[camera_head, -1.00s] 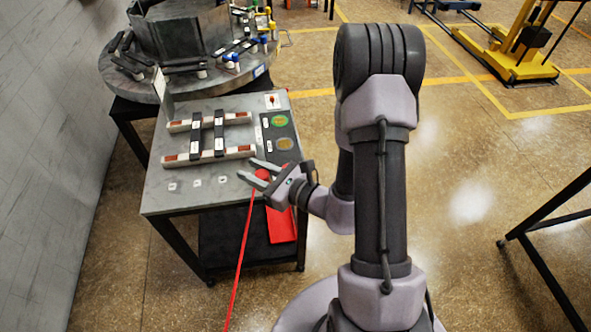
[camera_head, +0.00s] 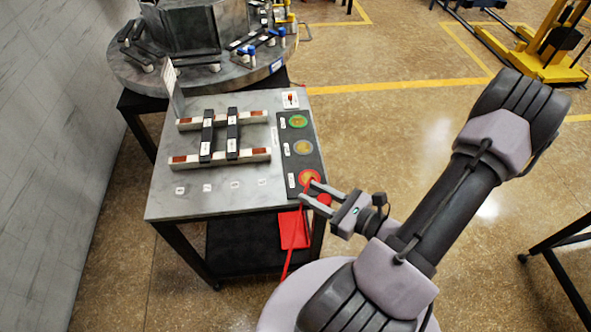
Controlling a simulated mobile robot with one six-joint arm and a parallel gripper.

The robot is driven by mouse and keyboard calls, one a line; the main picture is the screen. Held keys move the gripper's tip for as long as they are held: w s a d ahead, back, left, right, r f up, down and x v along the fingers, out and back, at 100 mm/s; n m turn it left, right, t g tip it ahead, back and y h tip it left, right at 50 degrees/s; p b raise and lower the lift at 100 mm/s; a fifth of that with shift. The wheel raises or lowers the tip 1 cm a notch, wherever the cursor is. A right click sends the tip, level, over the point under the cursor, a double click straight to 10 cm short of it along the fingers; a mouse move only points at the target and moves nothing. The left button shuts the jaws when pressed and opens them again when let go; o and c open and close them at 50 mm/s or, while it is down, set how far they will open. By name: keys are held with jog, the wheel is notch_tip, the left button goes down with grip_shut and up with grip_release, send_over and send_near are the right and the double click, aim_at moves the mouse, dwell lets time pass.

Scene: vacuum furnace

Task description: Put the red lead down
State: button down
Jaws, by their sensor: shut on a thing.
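My gripper (camera_head: 312,193) is at the right front edge of the grey table, beside the red circle (camera_head: 310,177) on the black panel. It is shut on the red lead (camera_head: 294,243). A red rounded part (camera_head: 324,199) shows at its fingers. The lead's thin red line runs down from the fingers in front of the table. The fingers partly hide the lead's end, and I cannot tell whether it touches the table.
Two pale bars with black crosspieces (camera_head: 232,134) lie on the grey table (camera_head: 215,207). A red flat piece (camera_head: 293,230) is below its edge. A round table (camera_head: 215,75) stands behind.

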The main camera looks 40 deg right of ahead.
send_over(302, 173)
jog(key=shift+s+a+f+p, duration=0.2)
jog(key=shift+s+f+p, duration=0.1)
jog(key=shift+f, duration=0.35)
jog(key=f+b, duration=0.3)
jog(key=f, duration=0.1)
jog(key=shift+w+d, duration=0.15)
jog(key=shift+w, duration=0.1)
jog(key=shift+r, duration=0.25)
jog(key=c, duration=1.5)
grip_release()
jog(key=shift+f, duration=0.2)
jog(key=o, duration=0.5)
jog(key=shift+c, duration=0.2)
jog(key=shift+r, duration=0.1)
